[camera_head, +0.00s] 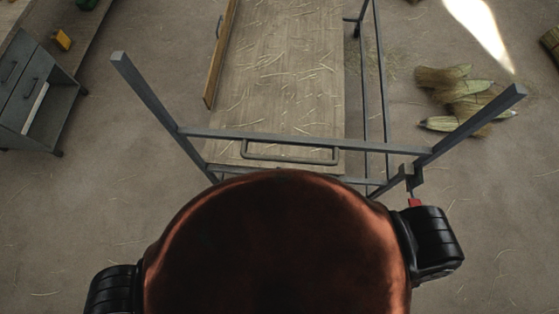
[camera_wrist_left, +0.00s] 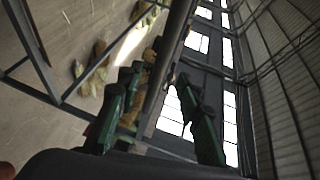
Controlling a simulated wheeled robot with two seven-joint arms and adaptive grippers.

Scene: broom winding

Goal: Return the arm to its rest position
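My left gripper (camera_wrist_left: 160,75) shows in the left wrist view. Its two green fingers are spread apart. A dark bar (camera_wrist_left: 172,40) runs through the view between them; I cannot tell whether it is close to the fingers or well behind them. Something tan shows beside the left-hand finger, too unclear to name. In the head view neither gripper shows. My reddish-brown body fills the bottom middle, with black parts of mine at both sides. My right gripper is out of sight.
A grey metal frame (camera_head: 305,139) stands just in front of me around a straw-strewn wooden board (camera_head: 292,70). Several broom-straw bundles (camera_head: 462,92) lie on the floor at the right. A grey drawer cabinet (camera_head: 38,95) stands at the left.

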